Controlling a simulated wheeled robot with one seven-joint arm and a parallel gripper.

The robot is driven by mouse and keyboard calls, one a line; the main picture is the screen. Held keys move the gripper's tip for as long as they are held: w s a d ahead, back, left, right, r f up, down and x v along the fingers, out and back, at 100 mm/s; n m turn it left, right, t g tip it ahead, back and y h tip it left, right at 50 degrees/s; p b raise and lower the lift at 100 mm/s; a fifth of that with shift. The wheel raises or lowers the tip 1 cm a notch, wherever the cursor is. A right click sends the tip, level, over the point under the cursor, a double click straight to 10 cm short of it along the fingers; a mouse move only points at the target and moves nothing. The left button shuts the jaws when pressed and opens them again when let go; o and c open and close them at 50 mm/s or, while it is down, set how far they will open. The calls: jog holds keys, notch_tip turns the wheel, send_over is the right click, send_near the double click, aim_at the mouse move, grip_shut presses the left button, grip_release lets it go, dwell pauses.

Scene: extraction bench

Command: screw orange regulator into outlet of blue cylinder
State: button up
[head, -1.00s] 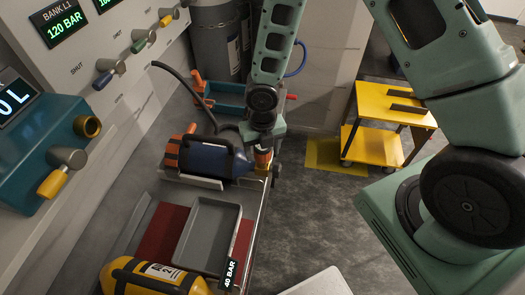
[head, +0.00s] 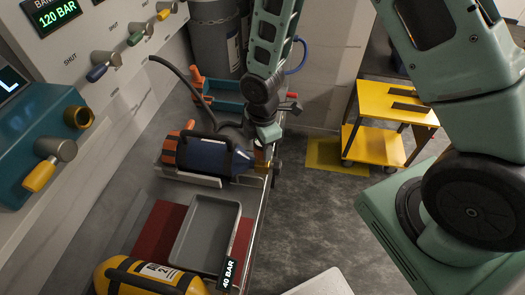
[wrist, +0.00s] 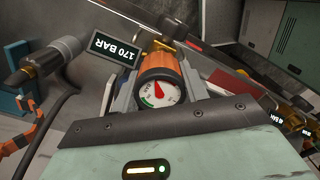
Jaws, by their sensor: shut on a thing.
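The blue cylinder (head: 208,155) lies on its side in a cradle on the bench in the head view, its outlet end pointing right. My gripper (head: 262,147) is at that outlet end and covers most of it. In the wrist view my gripper (wrist: 160,85) is shut on the orange regulator (wrist: 158,68), with a finger on each side. The regulator's round dial faces the wrist camera, its red needle pointing up. A brass fitting (wrist: 165,45) shows just beyond the regulator. I cannot tell how deep any thread is engaged.
A grey tray (head: 236,213) on a red mat and a yellow cylinder (head: 105,272) are nearer on the bench. A black hose (head: 172,66) arches behind the blue cylinder. A yellow cart (head: 375,105) stands right, across open floor. A "170 BAR" tag (wrist: 108,47) shows beside the regulator.

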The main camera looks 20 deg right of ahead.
jog(key=m, duration=0.6)
jog(key=shift+m, duration=0.4)
jog(key=m, duration=0.4)
jog(key=shift+m, duration=0.4)
jog(key=o, duration=1.1)
